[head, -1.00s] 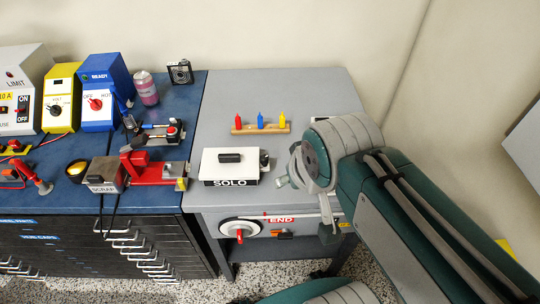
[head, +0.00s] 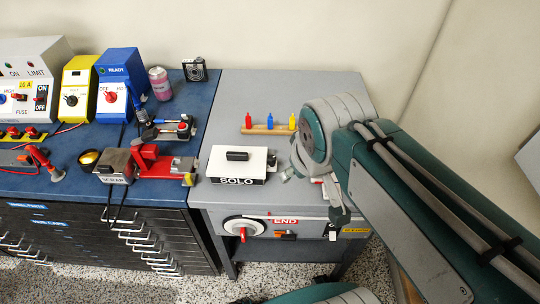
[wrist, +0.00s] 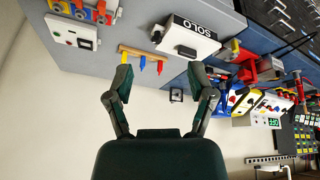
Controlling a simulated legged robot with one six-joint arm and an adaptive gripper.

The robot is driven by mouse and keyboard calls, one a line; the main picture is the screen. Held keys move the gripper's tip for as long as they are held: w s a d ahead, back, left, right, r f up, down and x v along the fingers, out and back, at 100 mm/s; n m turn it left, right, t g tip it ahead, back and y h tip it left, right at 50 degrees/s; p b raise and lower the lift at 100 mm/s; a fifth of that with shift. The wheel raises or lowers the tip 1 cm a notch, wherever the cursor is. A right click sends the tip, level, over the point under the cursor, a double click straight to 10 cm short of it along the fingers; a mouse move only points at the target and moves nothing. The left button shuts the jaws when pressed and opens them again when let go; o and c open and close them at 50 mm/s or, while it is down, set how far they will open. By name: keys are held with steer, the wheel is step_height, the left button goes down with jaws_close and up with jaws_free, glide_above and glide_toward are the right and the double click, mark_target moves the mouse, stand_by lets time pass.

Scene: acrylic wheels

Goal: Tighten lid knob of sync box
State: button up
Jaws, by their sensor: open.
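No label reading "sync" is legible. A white box marked SOLO (head: 219,166) stands on the grey bench, with a black bar handle (head: 237,156) on its lid and a small dark knob-like part (head: 272,161) at its right side. The SOLO box also shows upside down in the wrist view (wrist: 183,35). A pale box with a red and a green button (wrist: 72,32) lies at the wrist view's upper left; my arm mostly hides that area in the head view. My gripper (wrist: 159,78) is open and empty, its fingers apart from everything. Its fingers are not clear in the head view.
A wooden rack with red, blue and yellow pegs (head: 268,129) stands behind the SOLO box. The red vise-like tool (head: 160,165) is left of it on the blue bench. A white dial with a red handle (head: 243,228) is on the grey bench's front.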

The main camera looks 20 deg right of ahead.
steer(key=w+n, duration=0.1)
steer(key=w, duration=0.1)
steer(key=n+g+h, duration=0.4)
steer(key=n+g, duration=0.2)
steer(key=n, duration=0.7)
glide_toward(271, 157)
steer(key=x, duration=0.9)
steer(key=shift+d+f, duration=0.15)
steer(key=shift+f, duration=0.1)
jaws_close()
